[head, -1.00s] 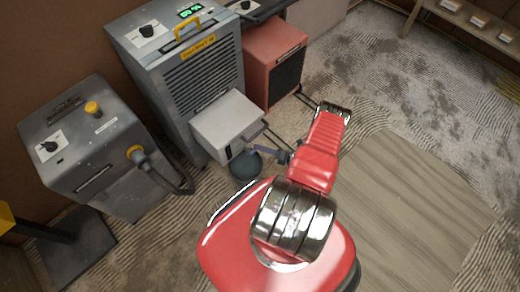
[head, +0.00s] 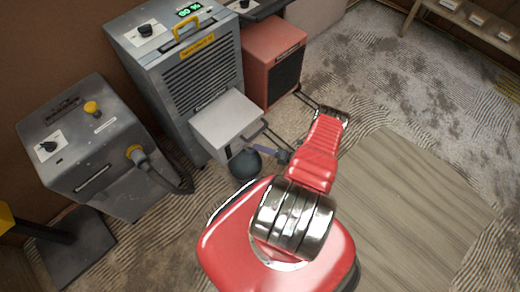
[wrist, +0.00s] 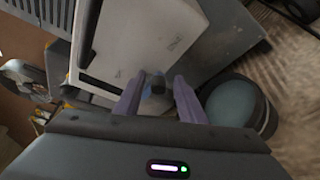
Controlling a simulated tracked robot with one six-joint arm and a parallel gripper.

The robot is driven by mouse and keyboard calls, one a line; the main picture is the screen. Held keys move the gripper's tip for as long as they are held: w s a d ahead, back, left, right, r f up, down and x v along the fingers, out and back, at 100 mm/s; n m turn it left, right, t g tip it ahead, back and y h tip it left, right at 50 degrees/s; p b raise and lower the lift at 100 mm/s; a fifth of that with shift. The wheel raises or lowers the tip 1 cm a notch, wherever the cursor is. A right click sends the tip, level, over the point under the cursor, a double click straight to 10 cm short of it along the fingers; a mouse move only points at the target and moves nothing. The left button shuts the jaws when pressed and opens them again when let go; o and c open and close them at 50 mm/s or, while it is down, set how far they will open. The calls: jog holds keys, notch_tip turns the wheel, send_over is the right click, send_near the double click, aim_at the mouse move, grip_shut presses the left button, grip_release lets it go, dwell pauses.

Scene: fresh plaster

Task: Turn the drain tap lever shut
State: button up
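My gripper (wrist: 156,88) shows in the wrist view as two purple-grey fingers set apart. A small dark, bluish piece (wrist: 153,84), perhaps the drain tap or its lever, sits in the gap between the fingers. I cannot tell whether either finger touches it. It lies in front of a pale grey box (wrist: 150,35), which also shows in the head view (head: 225,120), fixed low on the front of the grey dehumidifier (head: 188,70). In the head view my gripper (head: 264,148) is beside this box. The tap itself cannot be made out there.
A dark round bucket (head: 245,164) stands on the floor under the box, and is close right of my fingers in the wrist view (wrist: 238,104). A grey machine with a hose (head: 95,140) stands at the left, a red unit (head: 272,60) behind. Wooden boarding (head: 405,215) lies clear at the right.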

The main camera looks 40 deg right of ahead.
jog(key=v, duration=1.3)
jog(key=shift+s+d, duration=0.2)
jog(key=shift+s, duration=0.1)
jog(key=shift+n, duration=0.3)
